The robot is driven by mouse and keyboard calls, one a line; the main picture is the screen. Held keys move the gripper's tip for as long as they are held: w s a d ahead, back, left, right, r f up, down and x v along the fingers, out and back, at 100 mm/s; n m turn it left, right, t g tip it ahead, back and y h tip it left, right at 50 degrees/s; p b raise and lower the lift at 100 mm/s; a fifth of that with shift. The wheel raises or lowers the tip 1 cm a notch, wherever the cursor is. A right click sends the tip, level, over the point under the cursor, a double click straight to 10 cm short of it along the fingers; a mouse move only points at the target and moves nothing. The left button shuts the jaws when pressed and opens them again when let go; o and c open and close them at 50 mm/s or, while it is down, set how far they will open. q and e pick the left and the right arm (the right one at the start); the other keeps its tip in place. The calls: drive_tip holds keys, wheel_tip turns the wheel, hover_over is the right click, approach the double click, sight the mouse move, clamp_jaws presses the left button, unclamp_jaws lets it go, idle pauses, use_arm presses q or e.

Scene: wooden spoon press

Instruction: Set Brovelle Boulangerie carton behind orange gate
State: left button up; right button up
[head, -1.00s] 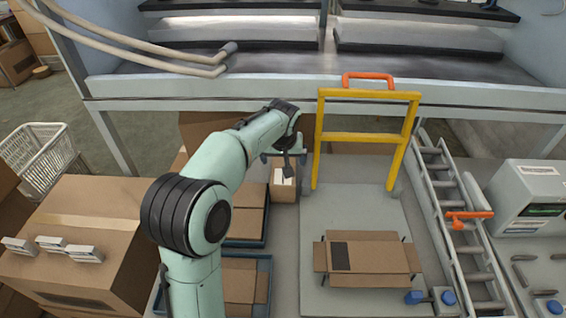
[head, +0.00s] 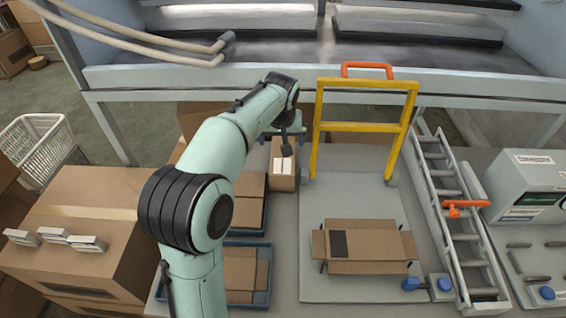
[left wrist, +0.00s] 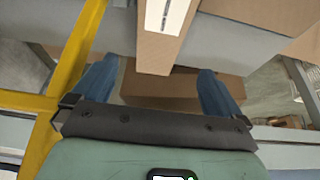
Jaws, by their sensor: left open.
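The carton (head: 284,183) is a small brown box with a white label on top. It stands on the grey bench, just left of the gate's left post. The gate (head: 365,127) is a yellow-orange frame with an orange handle on top, upright at the back of a grey plate. My left gripper (head: 287,138) is open above the far part of the carton and partly hides it. In the left wrist view, the carton (left wrist: 154,52) lies between the blue fingers, with the gripper (left wrist: 158,82) not closed on it. Brand text is unreadable. My right gripper is out of view.
A flattened cardboard piece (head: 372,268) lies on the grey plate (head: 330,200) before the gate. Blue trays with cardboard (head: 240,275) stand left. A ladder-like rail (head: 452,220) and a machine (head: 530,185) stand right. A shelf edge (head: 240,75) runs behind.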

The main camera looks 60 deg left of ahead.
use_arm(q)
drive_tip(key=b+x, duration=0.1)
drive_tip(key=x, duration=0.4)
drive_tip(key=shift+f, duration=0.3)
drive_tip(key=shift+d+b+x, duration=0.1)
drive_tip(key=shift+b+x, duration=0.25)
drive_tip(key=shift+x, duration=1.05)
drive_tip(key=shift+d+b+x, duration=0.15)
drive_tip(key=shift+b+x, duration=0.2)
drive_tip(key=shift+x, duration=1.05)
drive_tip(key=c, duration=1.3)
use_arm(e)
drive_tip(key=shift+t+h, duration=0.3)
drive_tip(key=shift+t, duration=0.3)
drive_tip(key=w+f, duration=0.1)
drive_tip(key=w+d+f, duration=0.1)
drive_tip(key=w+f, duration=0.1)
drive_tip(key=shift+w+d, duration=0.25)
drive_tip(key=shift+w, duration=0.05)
use_arm(q)
drive_tip(key=shift+r, duration=0.15)
